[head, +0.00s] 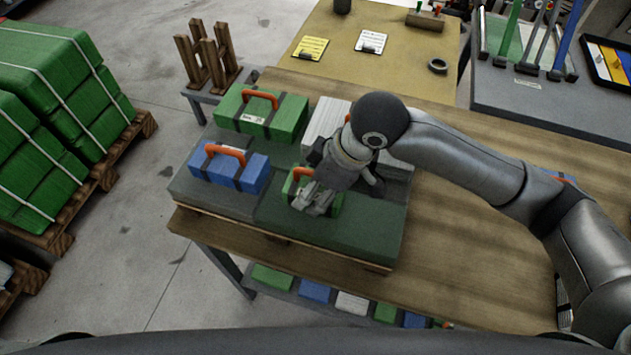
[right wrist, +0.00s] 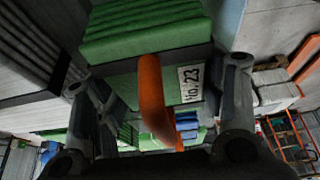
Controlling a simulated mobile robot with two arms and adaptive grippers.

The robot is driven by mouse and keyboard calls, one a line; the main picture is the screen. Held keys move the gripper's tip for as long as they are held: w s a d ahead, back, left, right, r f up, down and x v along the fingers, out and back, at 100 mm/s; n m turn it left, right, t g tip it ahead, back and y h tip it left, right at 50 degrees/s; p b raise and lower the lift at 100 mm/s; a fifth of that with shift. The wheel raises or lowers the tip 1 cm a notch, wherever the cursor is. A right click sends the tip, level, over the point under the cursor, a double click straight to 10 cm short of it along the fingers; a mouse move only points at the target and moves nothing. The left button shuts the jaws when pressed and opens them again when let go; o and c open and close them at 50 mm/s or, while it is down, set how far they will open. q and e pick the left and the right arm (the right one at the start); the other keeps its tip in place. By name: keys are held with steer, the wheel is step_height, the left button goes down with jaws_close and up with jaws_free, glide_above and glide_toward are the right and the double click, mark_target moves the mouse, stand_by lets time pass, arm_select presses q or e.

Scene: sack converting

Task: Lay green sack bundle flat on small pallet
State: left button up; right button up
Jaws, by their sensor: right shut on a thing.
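A green sack bundle (head: 333,208) with an orange handle (head: 300,172) is at my right gripper (head: 315,203) in the head view. The right gripper is shut on that handle. In the right wrist view the handle (right wrist: 152,100) lies between the fingers, and the green bundle (right wrist: 150,35) shows a white "No. 23" label. The small pallet (head: 288,238), topped with dark green-grey layers (head: 350,240), lies under it on the wooden table. My gripper and wrist hide part of the bundle, and I cannot tell whether it touches the layer below. My left gripper is not in view.
Another green bundle (head: 262,118) and a blue bundle (head: 230,174), both with orange handles, sit on the pallet's back and left. A white stack (head: 325,119) stands behind my wrist. The front right of the pallet top is bare. Green stacks (head: 50,90) stand on floor pallets at left.

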steer(key=shift+f, duration=0.1)
steer(key=o, duration=1)
steer(key=shift+o, duration=0.2)
steer(key=v, duration=1.2)
steer(key=shift+a, duration=0.1)
